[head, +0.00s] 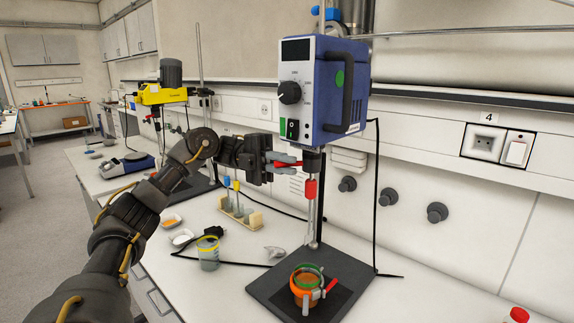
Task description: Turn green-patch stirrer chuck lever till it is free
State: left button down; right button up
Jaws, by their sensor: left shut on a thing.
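The blue and white overhead stirrer (325,88) with a round green patch (340,79) on its side hangs over the bench. Its dark chuck (314,159) is below the housing. A red chuck lever (287,164) sticks out to the left. My left gripper (284,162) is shut on this lever, its fingers partly hiding it. A stirring shaft (313,215) with a red sleeve (311,189) hangs upright under the chuck. My right gripper is not in view.
An orange and green ringed vessel (307,284) stands on the dark stand base (270,290) below the shaft. A beaker (208,253) and a rack (240,215) with stirrers stand to the left. A yellow stirrer (164,93) is behind.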

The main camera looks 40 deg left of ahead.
pick_arm(q)
jog(key=c, duration=1.5)
grip_release()
jog(key=shift+d, duration=0.1)
jog(key=shift+w+a+f+b, duration=0.1)
jog(key=shift+w+a+f, duration=0.05)
jog(key=shift+a, duration=1.65)
jog(key=shift+w+a+f+b, duration=0.1)
jog(key=shift+a+f+b, duration=0.1)
jog(key=shift+a, duration=1.6)
jog(key=shift+w+a+f+b, duration=0.1)
jog(key=shift+w+a+f, duration=0.05)
jog(key=shift+a, duration=1.65)
jog(key=shift+d, duration=0.1)
